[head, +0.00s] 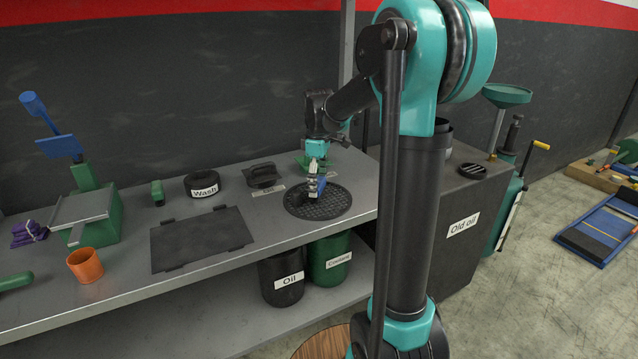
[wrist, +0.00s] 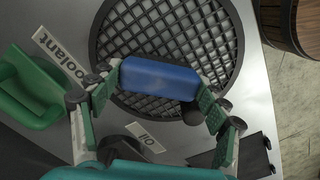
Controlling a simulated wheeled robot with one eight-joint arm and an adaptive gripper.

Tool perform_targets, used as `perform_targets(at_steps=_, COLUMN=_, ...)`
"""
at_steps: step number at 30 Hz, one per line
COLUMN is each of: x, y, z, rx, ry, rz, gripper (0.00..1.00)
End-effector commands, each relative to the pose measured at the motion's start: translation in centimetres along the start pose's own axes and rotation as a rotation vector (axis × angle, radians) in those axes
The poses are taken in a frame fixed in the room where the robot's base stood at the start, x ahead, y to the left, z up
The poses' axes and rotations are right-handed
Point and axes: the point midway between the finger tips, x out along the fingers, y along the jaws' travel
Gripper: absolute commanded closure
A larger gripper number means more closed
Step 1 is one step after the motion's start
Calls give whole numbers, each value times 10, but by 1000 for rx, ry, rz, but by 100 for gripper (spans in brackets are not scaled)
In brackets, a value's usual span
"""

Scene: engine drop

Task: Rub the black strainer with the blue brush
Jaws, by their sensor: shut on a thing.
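The black strainer (head: 337,209) is a round mesh grate lying on the grey workbench near its front right edge. It also shows across the top of the wrist view (wrist: 175,35). My gripper (head: 316,176) is above the strainer, pointing down, and shut on the blue brush (head: 321,187). In the wrist view the blue block of the brush (wrist: 160,79) sits between the two fingers, over the near part of the mesh. The underside of the brush is hidden, so I cannot tell whether it touches the strainer.
The workbench (head: 270,222) also bears a flat black plate (head: 202,240), a round black Wash container (head: 202,184), a black handled item (head: 262,175) and an orange cup (head: 86,266). A green handled thing (wrist: 28,92) lies near the strainer. The Old oil cabinet (head: 440,215) stands at right.

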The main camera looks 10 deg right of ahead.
Motion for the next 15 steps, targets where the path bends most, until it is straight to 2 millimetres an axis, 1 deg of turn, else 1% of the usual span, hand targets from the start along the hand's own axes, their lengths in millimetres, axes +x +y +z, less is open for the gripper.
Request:
perform_targets(at_steps=8, x=1, y=-1, z=1, rx=0, ry=0, rz=0, gripper=55)
perform_targets(at_steps=15, x=-1, y=-10, z=10, rx=0, ry=0, rz=0, gripper=55)
